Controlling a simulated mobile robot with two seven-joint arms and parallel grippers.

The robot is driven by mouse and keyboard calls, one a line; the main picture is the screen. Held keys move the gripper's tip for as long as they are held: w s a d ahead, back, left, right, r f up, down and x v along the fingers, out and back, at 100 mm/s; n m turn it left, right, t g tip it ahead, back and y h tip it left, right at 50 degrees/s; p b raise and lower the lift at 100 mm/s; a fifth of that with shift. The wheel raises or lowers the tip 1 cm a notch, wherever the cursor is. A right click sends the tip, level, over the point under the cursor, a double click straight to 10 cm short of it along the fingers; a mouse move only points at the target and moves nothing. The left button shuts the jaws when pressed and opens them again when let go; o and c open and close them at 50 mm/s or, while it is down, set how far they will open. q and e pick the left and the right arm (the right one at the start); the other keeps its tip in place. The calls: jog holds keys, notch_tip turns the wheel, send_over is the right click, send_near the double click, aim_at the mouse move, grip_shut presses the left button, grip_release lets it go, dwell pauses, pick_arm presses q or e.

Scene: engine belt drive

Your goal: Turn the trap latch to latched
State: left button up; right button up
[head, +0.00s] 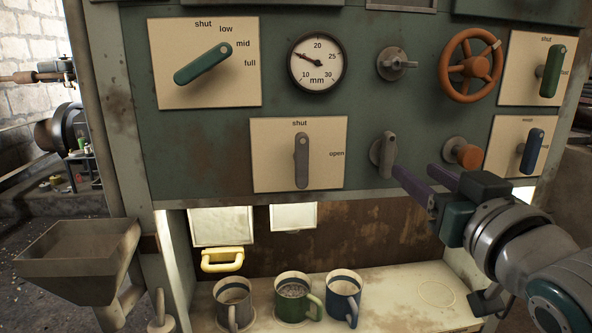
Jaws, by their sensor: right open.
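No label in view reads latched, so I cannot tell for sure which control is the trap latch. A grey turn handle (388,150) on a round base stands about upright on the green panel, just left of my right gripper. Another grey turn knob (397,64) higher up has its grip lying about level. My right gripper (413,173) has two purple fingers, open and pointing at the panel, with nothing seen between them. The fingertips are close to the upright handle; whether they touch it is unclear. My left gripper is out of view.
An orange knob (462,152) is close by my right gripper, with an orange wheel (470,65) above. A grey lever (302,160) points to shut; a green lever (203,63) points to mid. Three mugs (293,291) stand on the shelf (400,305) below.

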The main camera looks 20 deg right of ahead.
aim_at(391, 150)
jog(key=b+x, duration=0.1)
jog(key=x, duration=0.8)
jog(key=shift+w+r, duration=0.1)
jog(key=shift+w, duration=0.05)
grip_shut()
